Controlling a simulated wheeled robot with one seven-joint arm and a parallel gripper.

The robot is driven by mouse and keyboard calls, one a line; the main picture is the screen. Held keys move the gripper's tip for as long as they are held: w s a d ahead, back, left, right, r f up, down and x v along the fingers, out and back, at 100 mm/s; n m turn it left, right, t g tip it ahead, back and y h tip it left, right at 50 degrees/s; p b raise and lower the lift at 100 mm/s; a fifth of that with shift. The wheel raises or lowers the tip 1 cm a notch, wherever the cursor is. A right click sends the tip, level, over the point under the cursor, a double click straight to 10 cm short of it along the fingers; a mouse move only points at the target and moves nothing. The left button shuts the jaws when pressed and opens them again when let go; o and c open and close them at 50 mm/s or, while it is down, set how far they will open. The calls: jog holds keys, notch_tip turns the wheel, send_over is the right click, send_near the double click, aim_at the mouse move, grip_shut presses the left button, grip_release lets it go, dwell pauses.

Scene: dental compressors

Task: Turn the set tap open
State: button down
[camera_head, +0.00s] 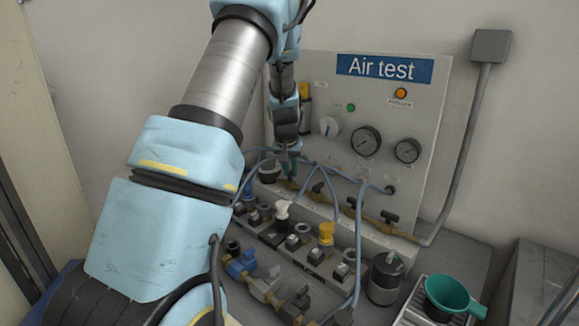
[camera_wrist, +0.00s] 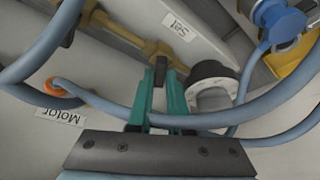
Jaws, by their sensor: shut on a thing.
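The set tap (camera_wrist: 160,70) has a dark handle on a brass pipe (camera_wrist: 118,32), beside a label reading "Set" (camera_wrist: 178,27) in the wrist view. My gripper (camera_wrist: 158,92) has teal fingers on both sides of the handle and is shut on it. The handle looks roughly lined up with the fingers and across the pipe; its exact angle is hard to tell. In the head view my gripper (camera_head: 289,160) is at the left end of the brass pipe, below the "Air test" panel (camera_head: 350,110), and mostly covers the set tap.
Blue hoses (camera_wrist: 260,112) loop close around my fingers. A dark round fitting (camera_wrist: 212,82) stands right of them. Other dark taps (camera_head: 388,217) sit along the pipe to the right. Valve blocks (camera_head: 300,235) fill the bench in front.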

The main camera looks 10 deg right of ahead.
jog(key=n+p, duration=0.1)
jog(key=n+y+p, duration=0.1)
jog(key=n+p, duration=0.1)
jog(key=shift+d+r+n, duration=0.25)
jog(key=shift+n, duration=0.15)
jog(key=n+y+p, duration=0.1)
jog(key=n, duration=0.1)
jog(key=shift+d+f+n+y+p, duration=0.1)
jog(key=shift+n+y+p, duration=0.2)
jog(key=shift+p, duration=0.1)
jog(key=n+y, duration=0.1)
jog(key=n, duration=0.1)
jog(key=n+g+p, duration=0.1)
jog(key=n, duration=0.2)
jog(key=shift+w+d+f+y, duration=0.1)
jog(key=shift+d+f+y, duration=0.05)
jog(key=shift+y, duration=0.25)
jog(key=shift+n, duration=0.3)
jog(key=c, duration=0.8)
grip_release()
jog(key=shift+c, duration=0.2)
jog(key=b+v, duration=0.3)
jog(key=v, duration=0.7)
jog(key=shift+r, duration=0.4)
